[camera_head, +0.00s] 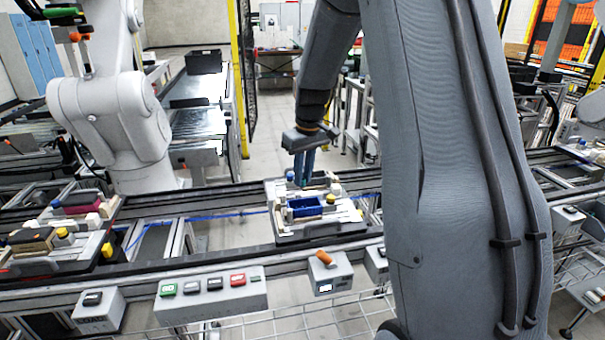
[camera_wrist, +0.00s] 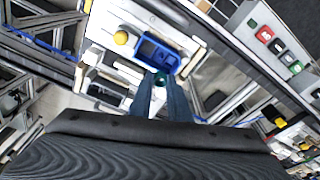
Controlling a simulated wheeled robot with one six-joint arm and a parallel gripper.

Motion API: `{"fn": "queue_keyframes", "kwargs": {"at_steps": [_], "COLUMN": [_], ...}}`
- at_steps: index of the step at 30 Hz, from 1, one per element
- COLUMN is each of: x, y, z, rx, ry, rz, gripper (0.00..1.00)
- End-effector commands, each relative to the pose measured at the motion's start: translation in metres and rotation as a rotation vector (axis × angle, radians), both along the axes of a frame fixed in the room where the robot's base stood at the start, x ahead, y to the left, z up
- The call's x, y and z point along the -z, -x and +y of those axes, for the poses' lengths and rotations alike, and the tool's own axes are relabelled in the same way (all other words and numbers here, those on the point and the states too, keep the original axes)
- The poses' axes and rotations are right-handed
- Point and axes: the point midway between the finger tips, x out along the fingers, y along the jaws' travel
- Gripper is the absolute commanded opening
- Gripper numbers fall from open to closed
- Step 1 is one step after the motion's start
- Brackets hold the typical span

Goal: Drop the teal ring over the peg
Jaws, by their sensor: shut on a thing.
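My gripper (camera_head: 303,182) points down over the back part of the middle pallet fixture (camera_head: 285,232). In the wrist view my gripper (camera_wrist: 161,84) has its two blue-grey fingers close together, with the teal ring (camera_wrist: 160,80) between their tips. The ring is small and partly hidden by the fingers. It is beside the blue tray (camera_wrist: 157,53) of the fixture, which also shows in the head view (camera_head: 305,207). I cannot make out the peg, nor tell whether the ring is above it or around it.
A yellow knob (camera_wrist: 121,38) stands beside the tray. Another loaded pallet (camera_head: 60,235) sits on the conveyor at the left. A button box (camera_head: 210,292) and an orange-handled switch box (camera_head: 326,275) stand at the front. A white robot arm (camera_head: 110,120) is behind at the left.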

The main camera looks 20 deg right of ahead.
Motion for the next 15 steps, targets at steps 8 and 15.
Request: {"fn": "queue_keyframes", "kwargs": {"at_steps": [8, 15], "x": [0.025, 0.045], "y": [0.000, 0.000], "z": [0.000, 0.000], "rx": [-0.001, -0.001], "ry": [0.000, -0.001], "rz": [0.000, 0.001], "gripper": [0.00, 0.00]}}
